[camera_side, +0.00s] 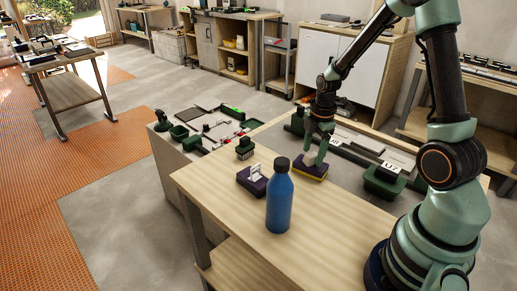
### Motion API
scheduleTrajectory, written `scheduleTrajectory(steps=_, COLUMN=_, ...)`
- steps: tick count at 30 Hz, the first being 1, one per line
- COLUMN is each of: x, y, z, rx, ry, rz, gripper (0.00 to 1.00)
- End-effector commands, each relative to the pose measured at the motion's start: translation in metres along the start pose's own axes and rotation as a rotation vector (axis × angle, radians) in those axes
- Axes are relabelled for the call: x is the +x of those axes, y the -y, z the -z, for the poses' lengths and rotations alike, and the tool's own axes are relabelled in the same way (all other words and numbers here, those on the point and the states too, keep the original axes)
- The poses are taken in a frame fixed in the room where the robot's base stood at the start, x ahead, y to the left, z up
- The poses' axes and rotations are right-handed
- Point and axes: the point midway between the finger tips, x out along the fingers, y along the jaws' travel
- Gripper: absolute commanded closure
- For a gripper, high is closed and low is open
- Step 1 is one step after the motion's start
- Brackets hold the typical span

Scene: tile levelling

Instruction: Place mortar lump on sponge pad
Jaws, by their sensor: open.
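The mortar lump (310,159) is a small grey piece at the top of the sponge pad. The sponge pad (311,173) is dark purple with a yellow lower edge and lies on the wooden table. The lump appears to touch the pad, though the contact is too small to see clearly. My gripper (315,154) points down over the pad, with its fingers open close around or beside the lump. The fingers partly hide the lump.
A blue bottle (280,200) with a dark cap stands upright at the front of the table (240,260). A dark block with a white piece (252,178) and a small green item (244,149) lie left of the pad. A green bin (383,181) stands to the right.

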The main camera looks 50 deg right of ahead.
Motion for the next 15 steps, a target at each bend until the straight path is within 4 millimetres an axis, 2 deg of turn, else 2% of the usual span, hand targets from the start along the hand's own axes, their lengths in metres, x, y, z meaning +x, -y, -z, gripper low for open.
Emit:
scheduleTrajectory(steps=5, x=-0.025, y=-0.001, z=0.0, rx=0.0, ry=0.0, rz=-0.006, gripper=0.3)
scheduleTrajectory(steps=15, x=-0.092, y=-0.001, z=0.0, rx=0.0, ry=0.0, rz=-0.006, gripper=0.3)
